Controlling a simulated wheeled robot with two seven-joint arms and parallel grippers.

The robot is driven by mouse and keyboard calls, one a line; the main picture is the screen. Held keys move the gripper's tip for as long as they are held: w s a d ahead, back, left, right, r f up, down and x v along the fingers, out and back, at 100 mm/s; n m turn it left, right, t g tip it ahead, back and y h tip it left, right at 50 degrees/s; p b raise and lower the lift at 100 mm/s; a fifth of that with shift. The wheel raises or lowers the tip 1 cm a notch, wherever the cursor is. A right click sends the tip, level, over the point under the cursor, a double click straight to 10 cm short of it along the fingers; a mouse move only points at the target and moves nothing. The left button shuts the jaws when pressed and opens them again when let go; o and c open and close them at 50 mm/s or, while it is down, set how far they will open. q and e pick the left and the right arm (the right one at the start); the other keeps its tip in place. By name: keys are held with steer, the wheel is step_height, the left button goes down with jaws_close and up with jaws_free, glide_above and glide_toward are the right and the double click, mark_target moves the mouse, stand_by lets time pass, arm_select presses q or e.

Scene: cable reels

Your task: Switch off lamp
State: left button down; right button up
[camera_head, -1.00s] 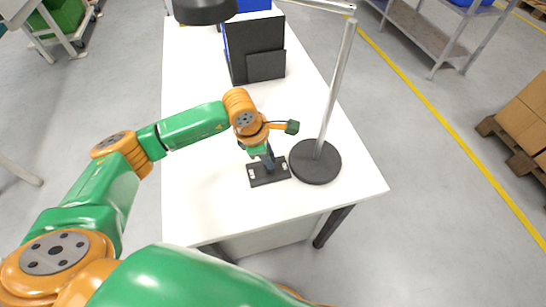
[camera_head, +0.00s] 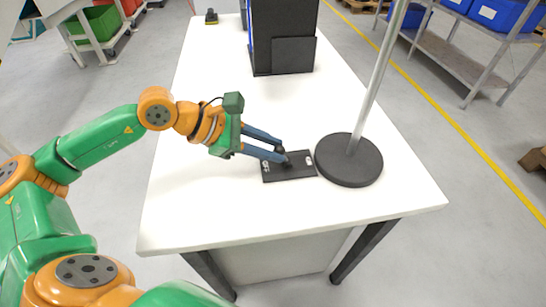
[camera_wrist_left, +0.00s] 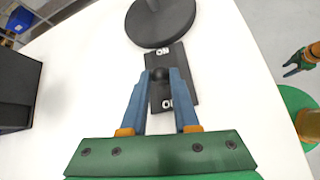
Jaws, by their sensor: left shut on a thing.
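The lamp is a grey pole (camera_head: 380,80) on a round black base (camera_head: 349,160); its head is out of view. Beside the base lies a black switch plate (camera_head: 299,171) with a short lever. In the left wrist view the plate (camera_wrist_left: 180,88) reads ON at the lamp end, with a partly hidden label at the other end. My left gripper (camera_head: 284,154) reaches in from the left, blue fingers shut on the lever's dark knob (camera_wrist_left: 158,74). I cannot tell which way the lever leans. My right gripper (camera_wrist_left: 293,63) is open and empty at the right of the wrist view.
The white table (camera_head: 220,215) is clear around the plate. A black box-like holder (camera_head: 284,40) stands farther back. A shelf (camera_head: 455,60) with blue bins stands across the floor at right; green bins (camera_head: 103,22) are at far left.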

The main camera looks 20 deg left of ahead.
stand_by(0.5)
arm_select(q)
steer(key=c, duration=0.7)
jaws_free()
steer(key=shift+s+a+r+b, duration=0.1)
steer(key=shift+s+a+b, duration=0.05)
steer(key=shift+a+b, duration=0.2)
steer(key=b+v, duration=0.2)
steer(key=v, duration=0.3)
steer(key=shift+s+a+b, duration=0.15)
steer(key=shift+s+b, duration=0.05)
steer(key=shift+b, duration=0.1)
steer(key=shift+s+a+r, duration=0.15)
steer(key=shift+r, duration=0.3)
